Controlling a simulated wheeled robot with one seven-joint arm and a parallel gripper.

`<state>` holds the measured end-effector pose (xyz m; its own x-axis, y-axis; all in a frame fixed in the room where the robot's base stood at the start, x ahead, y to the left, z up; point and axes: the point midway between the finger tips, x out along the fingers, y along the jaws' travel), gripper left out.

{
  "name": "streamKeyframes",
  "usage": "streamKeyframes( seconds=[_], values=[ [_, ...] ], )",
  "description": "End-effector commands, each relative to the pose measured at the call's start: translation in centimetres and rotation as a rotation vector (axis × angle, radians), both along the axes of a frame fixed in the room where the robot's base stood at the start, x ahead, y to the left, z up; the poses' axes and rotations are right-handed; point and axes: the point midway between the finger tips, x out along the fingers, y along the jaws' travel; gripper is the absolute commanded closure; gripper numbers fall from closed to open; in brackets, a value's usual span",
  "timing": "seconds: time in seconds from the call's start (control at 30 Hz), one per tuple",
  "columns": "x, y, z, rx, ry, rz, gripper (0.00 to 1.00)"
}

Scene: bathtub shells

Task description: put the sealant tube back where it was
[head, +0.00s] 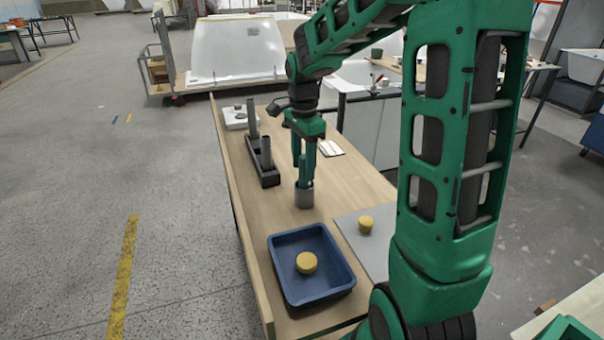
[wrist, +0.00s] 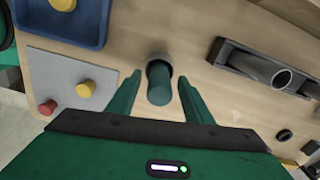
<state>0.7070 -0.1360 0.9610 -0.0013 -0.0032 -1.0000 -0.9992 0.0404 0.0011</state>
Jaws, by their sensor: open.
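A green tube (wrist: 159,84), which I take to be the sealant tube, stands upright in a grey round cup (head: 304,197) on the wooden bench. The cup's rim also shows in the wrist view (wrist: 157,59). My gripper (head: 304,174) is open above the cup. In the wrist view its fingers (wrist: 160,79) are on either side of the green tube, with a gap on each side. The tube's lower part is hidden in the cup.
A blue tray (head: 323,294) holding a yellow round piece (head: 306,263) is in front. A grey mat (wrist: 104,75) beside it carries a yellow piece (wrist: 85,89) and a red piece (wrist: 47,107).

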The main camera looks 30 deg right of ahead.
Motion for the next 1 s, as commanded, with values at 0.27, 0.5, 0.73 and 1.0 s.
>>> streamKeyframes(
  seconds=[0.27,0.5,0.73,1.0],
  values=[
    [0.1,0.0,5.6,-0.001,-0.004,0.0,0.54],
    [0.0,0.0,8.2,0.0,-0.002,-0.001,0.54],
    [-0.3,-0.1,8.6,-0.002,0.0,0.007,0.54],
    [-6.8,-1.9,8.3,-0.029,0.01,0.226,0.54]
  ],
)
